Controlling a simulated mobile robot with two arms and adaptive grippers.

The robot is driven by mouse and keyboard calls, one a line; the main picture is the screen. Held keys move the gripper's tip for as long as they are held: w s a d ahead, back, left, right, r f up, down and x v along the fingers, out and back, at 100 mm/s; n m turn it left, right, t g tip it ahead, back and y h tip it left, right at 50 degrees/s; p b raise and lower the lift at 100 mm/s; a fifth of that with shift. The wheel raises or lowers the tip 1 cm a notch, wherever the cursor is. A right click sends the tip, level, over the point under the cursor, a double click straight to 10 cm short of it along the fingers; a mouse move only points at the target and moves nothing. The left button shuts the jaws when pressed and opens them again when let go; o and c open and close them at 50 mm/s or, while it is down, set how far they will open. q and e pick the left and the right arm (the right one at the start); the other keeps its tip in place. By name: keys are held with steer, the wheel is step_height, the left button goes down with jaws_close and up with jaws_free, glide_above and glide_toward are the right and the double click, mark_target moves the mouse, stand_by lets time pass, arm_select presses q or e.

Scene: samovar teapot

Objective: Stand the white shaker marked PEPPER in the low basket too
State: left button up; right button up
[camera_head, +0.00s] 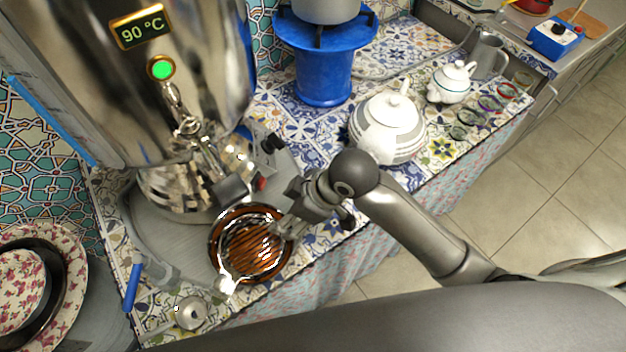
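The low basket looks like the round, glossy brown ribbed vessel (216,250) in front of the samovar. A small white item (227,286) stands at its near rim, partly against it. It may be the shaker, but I cannot read any PEPPER marking. My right gripper (276,229) comes in from the right and points down at the basket's right side, with its tips over the rim. The tips are small and blend with the shiny basket, so I cannot tell whether they are open or hold anything. My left gripper is not in view.
The big steel samovar (100,90) stands close behind the basket. A white teapot (388,125) is behind my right arm, with a smaller teapot (452,82) beyond. A small metal item (190,312) and a blue handle (132,287) lie at the near left. Flowered plates (70,265) are far left.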

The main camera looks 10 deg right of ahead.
steer(key=w+d+r+n+g+h, duration=0.35)
steer(key=w+d+r+n, duration=0.35)
steer(key=w, duration=0.4)
steer(key=shift+m+t, duration=0.35)
steer(key=shift+m, duration=0.25)
steer(key=f, duration=0.6)
steer(key=shift+s+d+f, duration=0.15)
steer(key=shift+d+f, duration=0.1)
steer(key=shift+f, duration=0.1)
steer(key=shift+s+a+f+p, duration=0.15)
steer(key=shift+f+p, duration=0.2)
steer(key=shift+f, duration=1)
steer(key=shift+s+f+p, duration=0.1)
steer(key=shift+f+p, duration=0.25)
steer(key=shift+f, duration=0.95)
steer(key=c, duration=1.2)
steer(key=shift+c, duration=0.4)
steer(key=shift+r, duration=0.2)
